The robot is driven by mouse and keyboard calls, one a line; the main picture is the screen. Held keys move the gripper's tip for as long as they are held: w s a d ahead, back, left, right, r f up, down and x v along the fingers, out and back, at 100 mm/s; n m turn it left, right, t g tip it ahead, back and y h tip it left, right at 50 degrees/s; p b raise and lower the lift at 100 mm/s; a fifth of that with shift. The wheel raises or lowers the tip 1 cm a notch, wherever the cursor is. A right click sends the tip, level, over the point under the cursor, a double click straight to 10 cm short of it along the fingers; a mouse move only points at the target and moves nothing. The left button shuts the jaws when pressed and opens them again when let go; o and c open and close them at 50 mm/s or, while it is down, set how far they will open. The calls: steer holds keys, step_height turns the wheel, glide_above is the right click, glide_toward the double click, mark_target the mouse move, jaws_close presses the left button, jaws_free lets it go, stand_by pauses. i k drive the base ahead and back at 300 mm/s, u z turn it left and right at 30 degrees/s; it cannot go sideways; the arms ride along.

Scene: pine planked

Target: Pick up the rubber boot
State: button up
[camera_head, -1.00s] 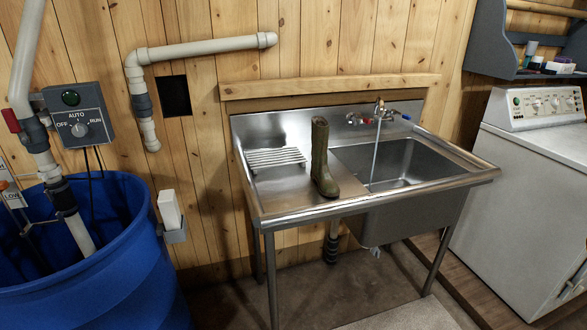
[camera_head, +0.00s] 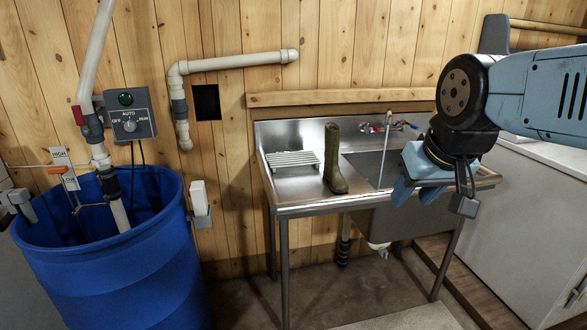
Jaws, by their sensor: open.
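The olive-green rubber boot (camera_head: 335,160) stands upright on the steel drainboard of the sink unit (camera_head: 303,196), between the drying rack and the basin. Its toe points toward the front edge. My gripper (camera_head: 414,196) is open and empty, to the right of the boot and apart from it, with its blue fingers pointing down. It hides part of the basin and the sink's front right side.
A white slatted rack (camera_head: 292,160) lies on the drainboard left of the boot. A faucet (camera_head: 378,127) with running water is at the basin's back. A blue barrel (camera_head: 115,262) stands at left, a white machine (camera_head: 535,215) at right. A wooden ledge (camera_head: 340,97) runs above the sink.

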mark_target(332, 174)
steer(key=u, duration=0.75)
steer(key=i, duration=1)
